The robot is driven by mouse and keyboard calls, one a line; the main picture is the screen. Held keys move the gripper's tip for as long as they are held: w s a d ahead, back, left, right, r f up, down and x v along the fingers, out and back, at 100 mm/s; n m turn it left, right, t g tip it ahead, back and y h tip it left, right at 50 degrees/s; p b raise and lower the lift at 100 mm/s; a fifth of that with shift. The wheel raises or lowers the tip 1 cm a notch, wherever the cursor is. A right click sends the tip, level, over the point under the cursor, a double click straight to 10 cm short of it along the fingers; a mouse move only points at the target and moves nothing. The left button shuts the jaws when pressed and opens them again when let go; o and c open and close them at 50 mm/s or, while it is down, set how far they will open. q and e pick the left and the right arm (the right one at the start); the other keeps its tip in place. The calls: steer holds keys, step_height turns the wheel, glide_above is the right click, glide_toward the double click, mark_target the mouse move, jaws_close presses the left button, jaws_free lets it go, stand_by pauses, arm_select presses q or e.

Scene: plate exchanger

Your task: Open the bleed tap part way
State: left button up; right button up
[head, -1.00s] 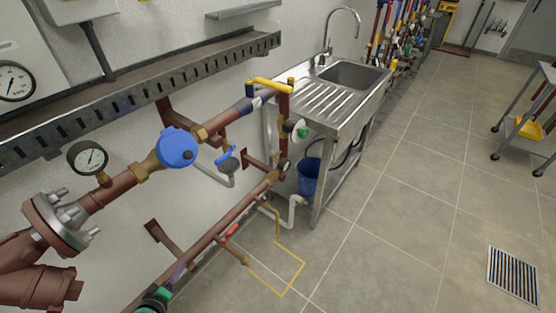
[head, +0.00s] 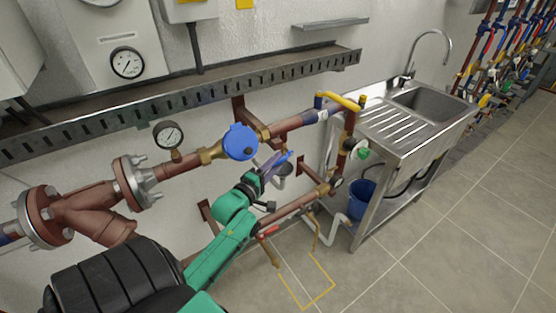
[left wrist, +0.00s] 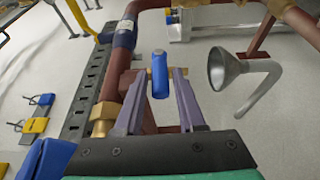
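The bleed tap has a blue lever (left wrist: 160,75) on a small brass fitting in front of a red-brown pipe. In the left wrist view the lever stands between the two purple fingers of my left gripper (left wrist: 160,88), with a narrow gap visible on each side. The gripper looks open around it. In the head view my left gripper (head: 276,166) reaches in at the lever, which it mostly hides. A grey funnel (left wrist: 225,66) with a pale bent drain pipe is right of the fingers in the wrist view. My right gripper is not in view.
A blue round-capped fitting (head: 240,142) and a dial gauge (head: 168,134) sit on the pipe close to my left arm. A slotted tray (head: 200,93) runs along the wall above. A yellow lever (head: 341,101), a red lever (head: 267,231) and a steel sink (head: 425,104) are nearby.

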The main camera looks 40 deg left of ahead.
arm_select(q)
steer(key=shift+w+a, duration=0.15)
steer(key=shift+w, duration=0.45)
jaws_close()
stand_by(1.0)
